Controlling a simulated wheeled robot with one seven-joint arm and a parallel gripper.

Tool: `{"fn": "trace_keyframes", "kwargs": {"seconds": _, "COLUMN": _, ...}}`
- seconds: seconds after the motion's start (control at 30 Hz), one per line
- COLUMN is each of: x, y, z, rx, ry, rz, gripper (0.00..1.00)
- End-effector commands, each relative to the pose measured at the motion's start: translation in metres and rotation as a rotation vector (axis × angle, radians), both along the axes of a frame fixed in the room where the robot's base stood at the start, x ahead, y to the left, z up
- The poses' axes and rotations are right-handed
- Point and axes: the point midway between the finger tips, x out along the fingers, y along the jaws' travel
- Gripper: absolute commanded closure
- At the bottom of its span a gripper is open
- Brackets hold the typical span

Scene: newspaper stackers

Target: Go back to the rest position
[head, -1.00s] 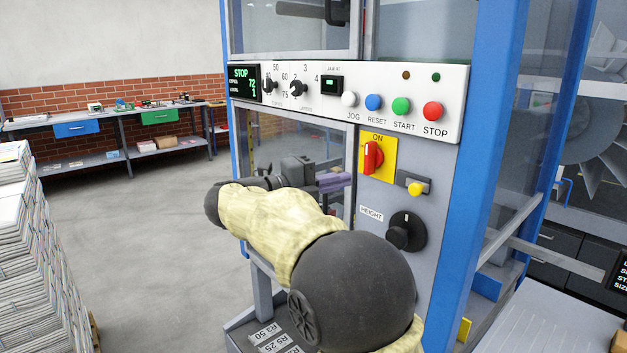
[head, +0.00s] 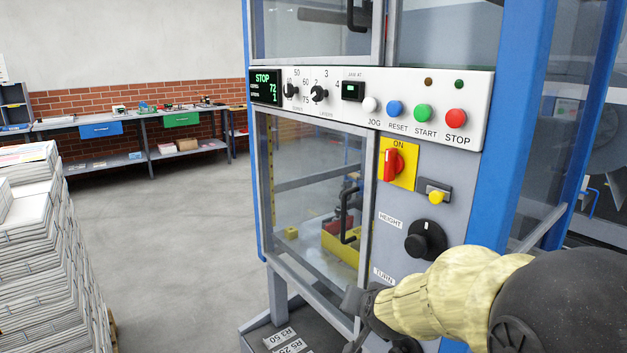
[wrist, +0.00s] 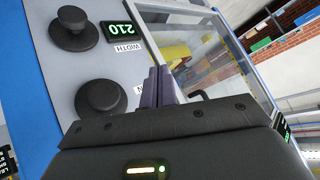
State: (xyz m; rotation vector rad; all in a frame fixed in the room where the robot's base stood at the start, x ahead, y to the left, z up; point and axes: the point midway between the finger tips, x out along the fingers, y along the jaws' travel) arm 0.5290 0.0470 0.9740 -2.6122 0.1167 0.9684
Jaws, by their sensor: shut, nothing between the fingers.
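My gripper (wrist: 164,86) shows in the wrist view with its two purple-grey fingers together and nothing between them. Behind the fingers are the machine's grey panel with a black knob (wrist: 101,98), a second black knob (wrist: 76,28) and a WIDTH display (wrist: 120,31) reading 210. In the head view my arm enters from the lower right, and its dark end is low in front of the panel and door edge. The fingers cannot be made out there. The machine's display (head: 266,87) reads STOP, and the red switch (head: 394,164) is by the ON label.
The machine's glass door (head: 315,200) with its black handle stands left of the panel. The HEIGHT knob (head: 425,240) is close above my arm. Newspaper stacks (head: 50,260) stand at the left. A workbench (head: 130,122) lines the brick wall. The floor between is clear.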

Motion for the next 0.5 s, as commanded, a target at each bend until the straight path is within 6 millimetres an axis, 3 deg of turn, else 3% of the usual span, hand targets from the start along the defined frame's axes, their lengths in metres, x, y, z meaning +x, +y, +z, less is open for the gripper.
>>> {"fn": "trace_keyframes", "kwargs": {"seconds": 0.03, "x": -0.024, "y": -0.007, "z": -0.018, "rx": -0.036, "ry": 0.088, "rz": 0.041, "gripper": 1.00}}
{"fn": "trace_keyframes", "kwargs": {"seconds": 0.2, "x": -0.092, "y": -0.023, "z": -0.061, "rx": -0.128, "ry": 0.329, "rz": 0.161, "gripper": 1.00}}
{"fn": "trace_keyframes", "kwargs": {"seconds": 0.5, "x": -0.188, "y": -0.050, "z": -0.100, "rx": -0.233, "ry": 0.639, "rz": 0.293, "gripper": 1.00}}
